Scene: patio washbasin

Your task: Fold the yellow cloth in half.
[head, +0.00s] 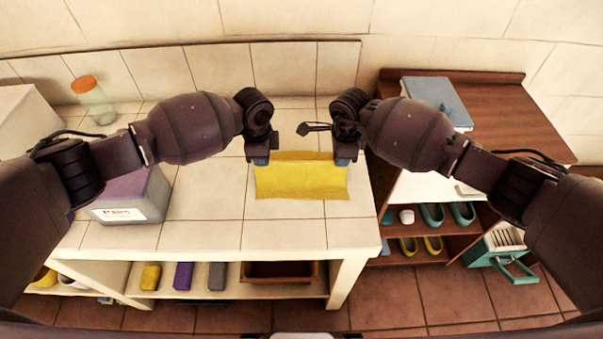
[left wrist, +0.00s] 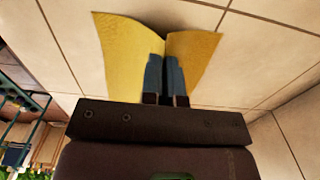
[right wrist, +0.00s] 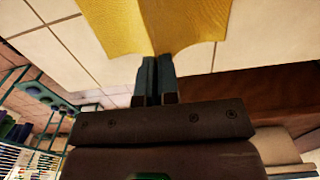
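The yellow cloth (head: 300,181) lies on the tiled counter, with its far edge running between my two grippers. A band along that far edge looks slightly raised and creased. My left gripper (head: 261,160) is shut on the cloth's far left corner; in the left wrist view the cloth (left wrist: 125,60) puckers around the closed fingers (left wrist: 164,62). My right gripper (head: 346,161) is at the far right corner; in the right wrist view its fingers (right wrist: 152,62) are closed at the edge of the cloth (right wrist: 170,22). The fingers partly hide both corners.
A grey-purple box (head: 133,195) stands left on the counter, with an orange-capped jar (head: 93,100) behind it. Sponges and a brown tray (head: 280,273) sit on the shelf below. Tiles before the cloth are clear.

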